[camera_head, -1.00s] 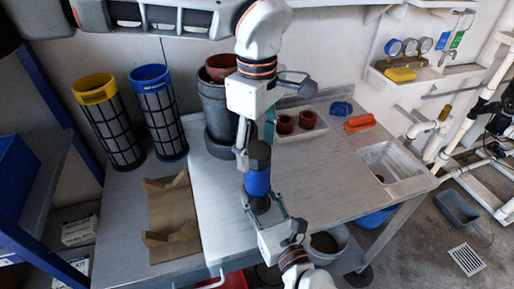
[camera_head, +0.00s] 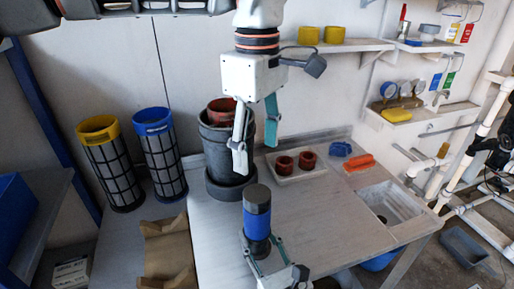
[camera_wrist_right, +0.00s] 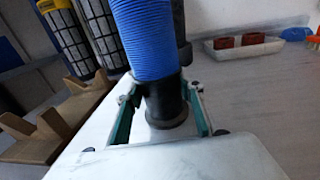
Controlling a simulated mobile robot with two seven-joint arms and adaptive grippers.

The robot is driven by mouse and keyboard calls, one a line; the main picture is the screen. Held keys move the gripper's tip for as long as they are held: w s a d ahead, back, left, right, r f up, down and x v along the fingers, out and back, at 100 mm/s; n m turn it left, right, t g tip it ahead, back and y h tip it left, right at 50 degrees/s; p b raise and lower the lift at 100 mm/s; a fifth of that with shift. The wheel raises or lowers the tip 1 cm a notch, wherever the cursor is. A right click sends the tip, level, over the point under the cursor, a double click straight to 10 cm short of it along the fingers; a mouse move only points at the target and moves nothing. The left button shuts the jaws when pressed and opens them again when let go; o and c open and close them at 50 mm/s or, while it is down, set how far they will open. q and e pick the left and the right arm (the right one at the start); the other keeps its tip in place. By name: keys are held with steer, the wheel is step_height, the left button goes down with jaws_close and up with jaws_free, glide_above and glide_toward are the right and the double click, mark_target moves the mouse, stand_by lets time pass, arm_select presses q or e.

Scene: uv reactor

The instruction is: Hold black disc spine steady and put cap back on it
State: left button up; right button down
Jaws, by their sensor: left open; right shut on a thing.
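The disc spine (camera_head: 257,222) stands upright, a blue ribbed cylinder with a black lower end. A dark grey cap (camera_head: 257,194) sits on its top in the head view. My right gripper (camera_head: 262,246) is shut around the black lower part. The right wrist view shows the blue ribbed body (camera_wrist_right: 150,40) and black base (camera_wrist_right: 165,100) between the fingers; the top is out of frame. My left gripper (camera_head: 255,158) is open and empty, pointing down above the cap and apart from it.
A grey bin (camera_head: 220,185) holding a reddish pot stands behind. Blue-topped (camera_head: 160,155) and yellow-topped (camera_head: 110,165) mesh cylinders stand at left, near a brown cardboard holder (camera_head: 167,250). A white tray (camera_head: 284,178) holds red-brown rings. The bench (camera_head: 330,215) to the right is mostly clear.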

steer(key=c, duration=1.2)
jaws_free()
steer(key=shift+c, duration=0.2)
steer(key=v, duration=1.2)
steer(key=shift+r, duration=0.1)
